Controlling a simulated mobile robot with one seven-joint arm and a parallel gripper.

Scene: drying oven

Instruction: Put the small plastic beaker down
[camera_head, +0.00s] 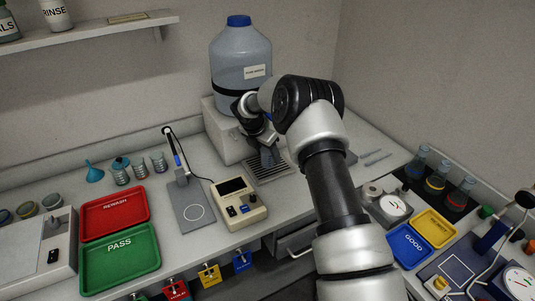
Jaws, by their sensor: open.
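My gripper (266,148) is in front of the large carboy, low over the slotted drip tray (273,173). Its jaws are open, though the fingers are small and dark in this view. A small grey-blue shape at the fingertips, just above the tray, may be the small plastic beaker, but I cannot tell it apart from the fingers. Whether anything touches the tray is unclear. Several small beaker-like vessels (139,168) stand at the back left of the counter, beside a blue funnel (94,172).
The carboy (241,62) with a blue cap stands on a pale block behind my gripper. A meter (238,203) and a probe stand (191,206) are left of the tray. Red REWASH (114,214) and green PASS (119,263) trays lie further left. My arm hides counter at right.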

